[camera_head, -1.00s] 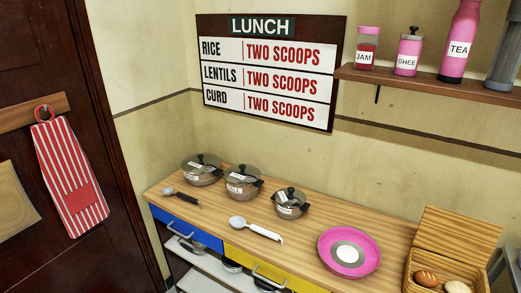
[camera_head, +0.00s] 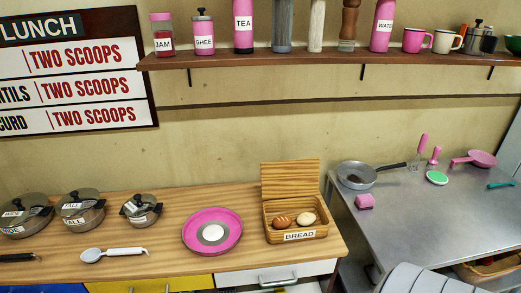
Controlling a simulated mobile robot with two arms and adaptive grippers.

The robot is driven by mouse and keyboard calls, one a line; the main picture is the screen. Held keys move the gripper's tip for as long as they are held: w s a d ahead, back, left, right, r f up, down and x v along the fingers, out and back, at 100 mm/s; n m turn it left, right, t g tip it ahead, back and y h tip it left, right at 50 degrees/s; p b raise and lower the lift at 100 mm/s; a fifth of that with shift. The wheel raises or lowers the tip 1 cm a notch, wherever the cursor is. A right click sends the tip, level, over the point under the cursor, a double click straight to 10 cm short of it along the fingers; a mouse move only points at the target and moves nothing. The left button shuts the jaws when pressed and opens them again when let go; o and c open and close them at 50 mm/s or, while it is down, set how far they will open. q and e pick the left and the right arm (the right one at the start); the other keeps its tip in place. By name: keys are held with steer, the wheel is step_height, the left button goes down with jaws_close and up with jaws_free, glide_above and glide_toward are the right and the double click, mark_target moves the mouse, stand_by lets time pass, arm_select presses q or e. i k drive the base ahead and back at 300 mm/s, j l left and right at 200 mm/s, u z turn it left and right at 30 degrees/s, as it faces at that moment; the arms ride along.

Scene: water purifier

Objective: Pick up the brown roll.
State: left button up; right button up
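The brown roll (camera_head: 282,221) lies in the left part of an open wooden bread box (camera_head: 296,236) labelled BREAD, on the wooden counter. A paler, cream-coloured roll (camera_head: 306,219) lies beside it on the right. The box's lid (camera_head: 290,180) stands up at the back. Neither of my grippers shows in the head view.
Several lidded pots (camera_head: 84,212) and a white-handled spoon (camera_head: 110,253) are further left. A shelf (camera_head: 330,57) runs above.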

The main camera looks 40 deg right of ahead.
mark_target(281, 223)
steer(key=z, duration=1.7)
